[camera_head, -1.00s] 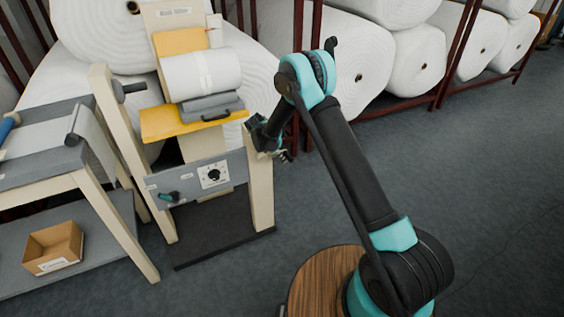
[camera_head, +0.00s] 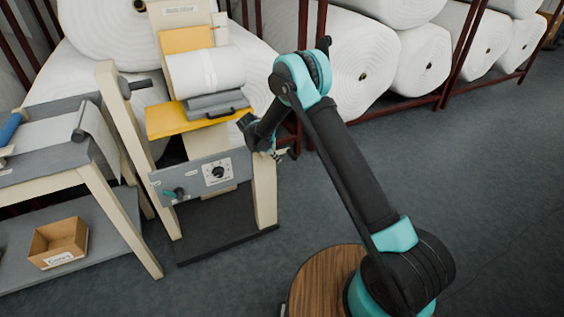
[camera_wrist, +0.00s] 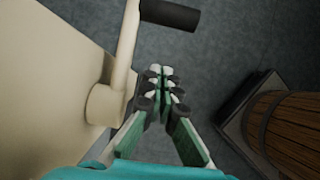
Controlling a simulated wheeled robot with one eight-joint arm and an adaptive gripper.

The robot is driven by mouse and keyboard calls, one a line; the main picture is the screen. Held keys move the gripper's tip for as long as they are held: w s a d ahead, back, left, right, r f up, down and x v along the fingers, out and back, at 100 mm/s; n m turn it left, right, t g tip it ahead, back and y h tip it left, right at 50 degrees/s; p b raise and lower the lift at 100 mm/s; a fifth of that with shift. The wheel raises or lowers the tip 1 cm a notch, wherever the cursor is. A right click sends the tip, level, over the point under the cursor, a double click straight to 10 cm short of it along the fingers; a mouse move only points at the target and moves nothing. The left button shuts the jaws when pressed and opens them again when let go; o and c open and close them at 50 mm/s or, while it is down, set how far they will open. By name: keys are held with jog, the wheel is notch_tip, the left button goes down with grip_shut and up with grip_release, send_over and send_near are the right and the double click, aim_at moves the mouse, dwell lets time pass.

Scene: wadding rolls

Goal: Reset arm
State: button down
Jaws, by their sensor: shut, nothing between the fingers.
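My gripper (camera_wrist: 162,85) is shut and empty in the wrist view, its fingertips together over the grey floor. In the head view my gripper (camera_head: 283,154) shows small and partly hidden behind my own wrist, by the right post of the machine. My arm bends from the base at the lower right up to a high elbow and down to the wrist. In the wrist view a cream crank with a black handle (camera_wrist: 170,14) stands close to the left of the fingers, apart from them.
The machine carries a small white roll (camera_head: 205,72) above a yellow shelf (camera_head: 185,120). A work table (camera_head: 45,160) stands at the left, with a cardboard box (camera_head: 58,243) on its lower shelf. Large wadding rolls (camera_head: 358,70) fill racks behind. The floor (camera_head: 500,220) at the right is clear.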

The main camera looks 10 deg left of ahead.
jog(key=v, duration=0.5)
jog(key=s+d+r+m+y, duration=0.1)
jog(key=s+d+r+m, duration=0.3)
jog(key=d, duration=0.4)
jog(key=s+d+r+m+y, duration=0.1)
jog(key=s+d+r+m, duration=0.25)
jog(key=d+r, duration=0.35)
jog(key=s+d+r+m+y, duration=0.1)
jog(key=s+d+r+m, duration=0.25)
jog(key=d, duration=0.55)
jog(key=s+d+m, duration=0.4)
jog(key=s, duration=0.3)
jog(key=s+d+m+y, duration=0.1)
jog(key=s+d+m, duration=0.3)
jog(key=s, duration=0.4)
jog(key=s+d+m+t, duration=0.1)
jog(key=s+d+m, duration=0.3)
jog(key=s, duration=0.4)
jog(key=shift+d+f+m+y, duration=0.3)
jog(key=shift+m+y, duration=0.1)
jog(key=shift+m, duration=0.5)
